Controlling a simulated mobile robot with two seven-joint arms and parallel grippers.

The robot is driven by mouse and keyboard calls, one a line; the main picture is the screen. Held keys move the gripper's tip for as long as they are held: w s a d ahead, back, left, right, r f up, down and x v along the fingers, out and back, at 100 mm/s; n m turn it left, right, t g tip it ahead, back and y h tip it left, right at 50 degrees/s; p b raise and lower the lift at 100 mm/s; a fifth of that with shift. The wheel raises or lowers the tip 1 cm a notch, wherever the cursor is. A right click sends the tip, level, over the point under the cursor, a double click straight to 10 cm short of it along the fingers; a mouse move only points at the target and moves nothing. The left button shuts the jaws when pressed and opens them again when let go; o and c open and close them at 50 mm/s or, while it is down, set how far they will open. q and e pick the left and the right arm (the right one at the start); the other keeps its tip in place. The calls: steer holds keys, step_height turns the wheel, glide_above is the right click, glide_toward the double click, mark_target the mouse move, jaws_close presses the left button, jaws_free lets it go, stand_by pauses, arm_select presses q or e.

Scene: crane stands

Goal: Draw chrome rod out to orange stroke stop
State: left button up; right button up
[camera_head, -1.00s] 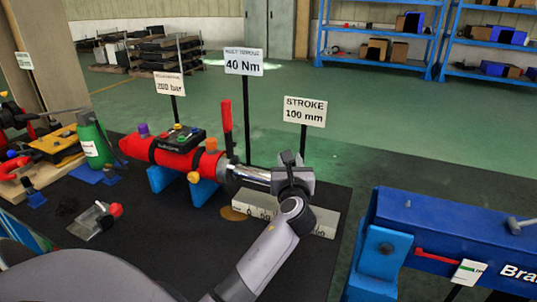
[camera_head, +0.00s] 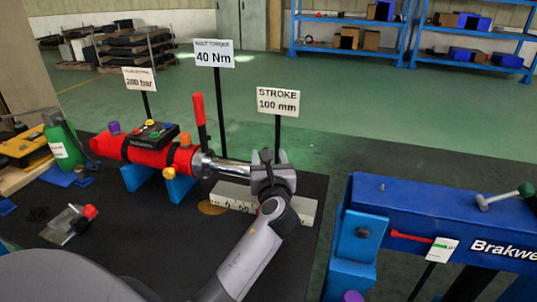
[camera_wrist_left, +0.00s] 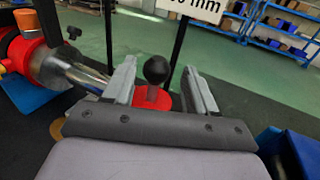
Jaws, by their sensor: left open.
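The chrome rod (camera_head: 232,172) extends right from the red cylinder (camera_head: 147,155). It also shows at the left of the left wrist view (camera_wrist_left: 88,78). My left gripper (camera_head: 271,172) is at the rod's outer end and hides part of it. In the left wrist view, my left gripper (camera_wrist_left: 160,90) is open, its fingers on either side of a black ball knob (camera_wrist_left: 156,70) above a red piece (camera_wrist_left: 152,98). Contact cannot be told. An orange part (camera_head: 184,140) sits on the cylinder; I cannot tell whether any orange part is the stroke stop. My right gripper is not in view.
A pale marked scale bar (camera_head: 235,198) lies under the rod on the black mat. Signs on posts, including the stroke sign (camera_head: 278,101), stand behind. A blue bench (camera_head: 430,222) stands to the right. A red-knobbed metal piece (camera_head: 68,224) lies front left.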

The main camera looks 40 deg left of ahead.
arm_select(q)
steer(key=v, duration=0.4)
steer(key=shift+s+d, duration=0.2)
steer(key=shift+d, duration=0.1)
